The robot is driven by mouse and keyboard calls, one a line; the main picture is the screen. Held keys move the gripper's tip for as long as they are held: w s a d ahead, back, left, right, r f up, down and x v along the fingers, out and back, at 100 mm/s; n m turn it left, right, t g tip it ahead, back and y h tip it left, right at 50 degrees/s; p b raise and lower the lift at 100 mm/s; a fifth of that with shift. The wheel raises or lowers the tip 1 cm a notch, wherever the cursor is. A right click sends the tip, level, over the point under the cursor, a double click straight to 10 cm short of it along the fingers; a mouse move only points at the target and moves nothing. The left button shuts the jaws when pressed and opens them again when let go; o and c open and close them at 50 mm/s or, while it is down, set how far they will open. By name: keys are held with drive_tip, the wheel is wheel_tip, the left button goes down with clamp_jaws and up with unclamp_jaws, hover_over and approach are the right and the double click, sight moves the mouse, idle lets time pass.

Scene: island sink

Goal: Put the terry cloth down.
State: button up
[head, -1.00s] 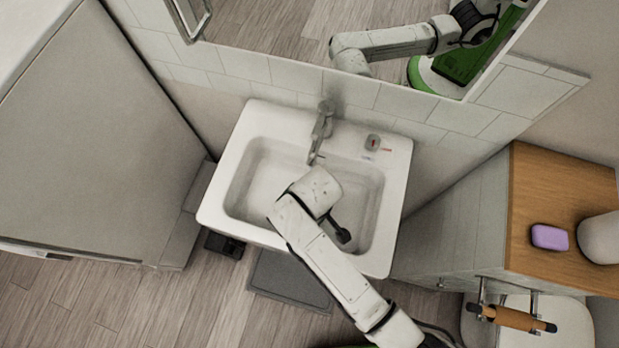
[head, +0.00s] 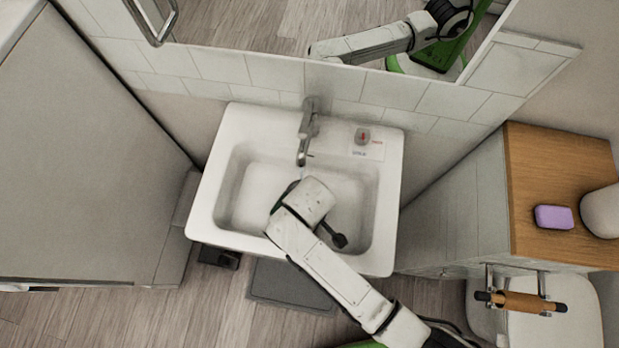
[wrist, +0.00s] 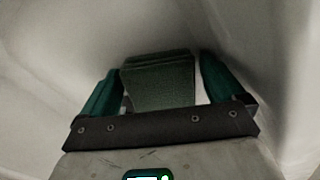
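The terry cloth (wrist: 160,82) is a dark green, folded-looking piece between my fingertips in the wrist view. My gripper (wrist: 160,75) has its two teal fingers wide apart, one on each side of the cloth. The cloth's edges come very close to both fingers, with pale slivers near their bases. I cannot tell whether the fingers press on it. In the head view my arm reaches into the basin of the white sink (head: 212,212). My wrist hides the fingers and the cloth there; only a small dark green edge shows.
A tap (head: 307,130) stands at the sink's back, close to my wrist. A wooden counter (head: 545,165) at right holds a purple soap bar (head: 553,217). A mirror hangs behind.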

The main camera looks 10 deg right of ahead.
drive_tip(key=shift+o, duration=0.2)
wheel_tip(320, 180, up, 12)
drive_tip(key=shift+r, duration=0.15)
idle(0.5)
drive_tip(key=shift+d, duration=0.15)
drive_tip(key=s+d+m, duration=0.1)
drive_tip(key=d+m, duration=0.1)
drive_tip(key=d, duration=0.2)
drive_tip(key=s+d+m, duration=0.1)
drive_tip(key=d, duration=0.4)
drive_tip(key=s+d+f+m, duration=0.1)
drive_tip(key=d+m, duration=0.1)
drive_tip(key=d, duration=0.3)
drive_tip(key=shift+s+d+m, duration=0.2)
drive_tip(key=shift+s+m, duration=0.1)
drive_tip(key=s+d+r+m+t, duration=0.1)
drive_tip(key=s+d+m, duration=0.3)
drive_tip(key=s+d, duration=0.3)
drive_tip(key=d, duration=0.2)
drive_tip(key=shift+s+d+r+m, duration=0.15)
drive_tip(key=shift+d+r+m, duration=0.15)
drive_tip(key=shift+m, duration=0.1)
drive_tip(key=shift+f, duration=0.1)
